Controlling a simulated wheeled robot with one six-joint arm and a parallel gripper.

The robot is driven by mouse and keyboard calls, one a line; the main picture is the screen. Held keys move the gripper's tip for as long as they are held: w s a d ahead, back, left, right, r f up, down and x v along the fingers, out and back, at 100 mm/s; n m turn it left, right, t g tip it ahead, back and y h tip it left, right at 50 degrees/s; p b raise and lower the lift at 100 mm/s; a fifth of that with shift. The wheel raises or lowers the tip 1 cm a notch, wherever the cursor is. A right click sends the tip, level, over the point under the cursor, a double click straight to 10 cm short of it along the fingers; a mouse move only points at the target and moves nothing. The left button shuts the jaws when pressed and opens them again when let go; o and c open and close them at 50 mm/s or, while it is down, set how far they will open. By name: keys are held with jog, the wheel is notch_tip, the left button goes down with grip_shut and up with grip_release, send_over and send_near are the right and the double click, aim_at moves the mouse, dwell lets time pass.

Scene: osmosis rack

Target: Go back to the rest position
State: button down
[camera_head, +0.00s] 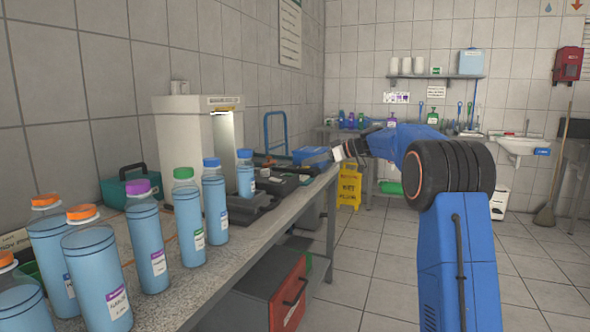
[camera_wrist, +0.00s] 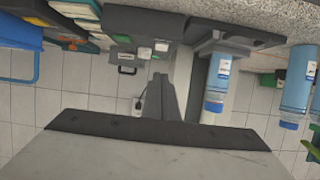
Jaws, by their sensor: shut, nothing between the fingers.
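My gripper (camera_head: 337,154) is held out at the end of my blue arm, beyond the right edge of the workbench (camera_head: 262,222) and at about the height of the things on it. In the wrist view, its dark fingers (camera_wrist: 163,88) are together with nothing between them.
Several blue bottles with orange, purple, green and blue caps, such as the purple-capped one (camera_head: 149,245), line the bench's near part. A yellow floor sign (camera_head: 349,187) stands beyond the bench. The tiled floor (camera_head: 395,270) is open on the right.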

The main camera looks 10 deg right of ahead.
jog(key=s+a+f+m+g+h, duration=0.1)
jog(key=s+a+f+m+h, duration=0.1)
jog(key=s, duration=0.9)
jog(key=s+a+f+m+g+h, duration=0.1)
jog(key=s+a+f+m+h, duration=0.15)
jog(key=s, duration=0.95)
jog(key=s+a+f+m+g+h, duration=0.1)
jog(key=s+a, duration=0.2)
jog(key=s, duration=0.8)
jog(key=s+d+f+m+h, duration=0.1)
jog(key=s+d+f+h, duration=0.1)
jog(key=s+f, duration=0.4)
jog(key=s+d+f+m+h, duration=0.1)
jog(key=s+f, duration=0.5)
jog(key=s, duration=0.8)
jog(key=s+d+f+m+h, duration=0.2)
jog(key=s+f, duration=0.4)
jog(key=s, duration=0.4)
jog(key=shift+s+d+m+h, duration=0.2)
jog(key=shift+d+m+h, duration=0.2)
jog(key=shift+m, duration=0.25)
jog(key=c, duration=2.4)
grip_release()
jog(key=shift+c, duration=0.2)
